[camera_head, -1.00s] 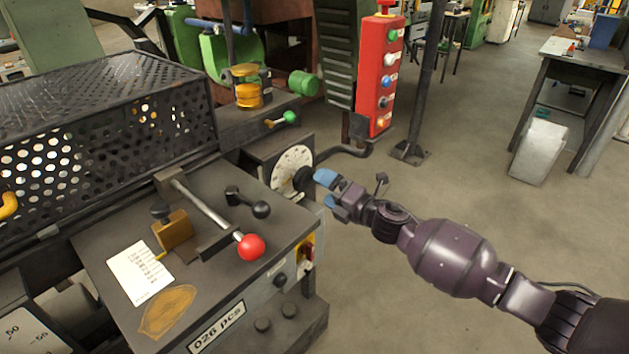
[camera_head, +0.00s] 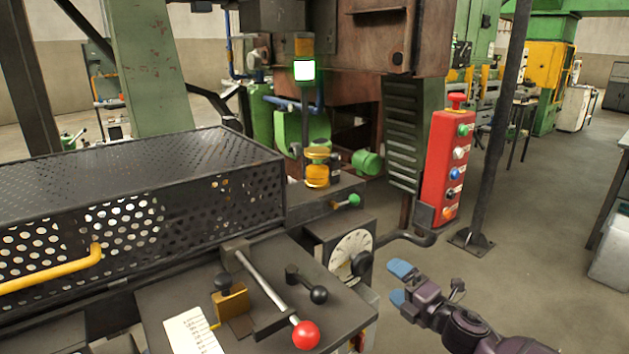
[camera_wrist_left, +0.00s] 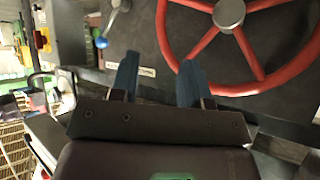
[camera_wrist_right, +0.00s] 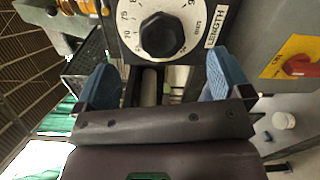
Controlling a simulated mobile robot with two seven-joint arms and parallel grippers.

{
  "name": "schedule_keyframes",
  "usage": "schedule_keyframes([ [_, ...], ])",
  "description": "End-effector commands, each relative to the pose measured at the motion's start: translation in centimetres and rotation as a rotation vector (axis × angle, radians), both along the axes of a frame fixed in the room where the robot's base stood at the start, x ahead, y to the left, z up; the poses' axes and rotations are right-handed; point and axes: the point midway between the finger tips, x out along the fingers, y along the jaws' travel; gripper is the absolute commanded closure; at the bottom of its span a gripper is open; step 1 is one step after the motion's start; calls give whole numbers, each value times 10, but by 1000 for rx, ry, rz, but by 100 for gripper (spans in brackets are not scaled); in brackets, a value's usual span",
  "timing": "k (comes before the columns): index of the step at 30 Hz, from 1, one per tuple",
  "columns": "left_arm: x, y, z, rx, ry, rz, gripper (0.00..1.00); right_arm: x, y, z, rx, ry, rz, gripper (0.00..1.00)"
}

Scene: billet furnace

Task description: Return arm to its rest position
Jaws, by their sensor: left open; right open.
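My right gripper (camera_head: 398,284) is open and empty, low in the head view, just right of the white dial (camera_head: 351,253) with its black knob. In the right wrist view the open blue fingers (camera_wrist_right: 163,85) stand on either side below the dial's black knob (camera_wrist_right: 162,36), with nothing between them. The dial is labelled LENGTH. My left gripper (camera_wrist_left: 158,75) shows only in the left wrist view. It is open and empty, its fingers apart in front of a dark panel below a red handwheel (camera_wrist_left: 228,40).
A red button post (camera_head: 447,165) stands behind my right gripper, beside a dark pole (camera_head: 492,130). The console has a red-knobbed lever (camera_head: 305,334) and a black-knobbed lever (camera_head: 318,294). A perforated guard (camera_head: 140,200) fills the left.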

Motion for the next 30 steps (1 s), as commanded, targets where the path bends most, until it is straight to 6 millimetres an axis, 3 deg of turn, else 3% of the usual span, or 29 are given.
schedule_keyframes([
  [3,0,0,0,0,0,0,57,2,2,22,192,68,-49,4],
  [5,0,0,0,0,-1,0,57,-2,4,24,301,119,-75,4],
  [14,1,0,0,0,-1,0,57,-51,1,-15,757,389,-218,4],
  [20,1,0,0,0,-1,0,57,-108,-9,-63,1053,584,-358,4],
  [30,1,0,1,0,-2,0,57,-230,-36,-140,1421,802,-647,4],
])
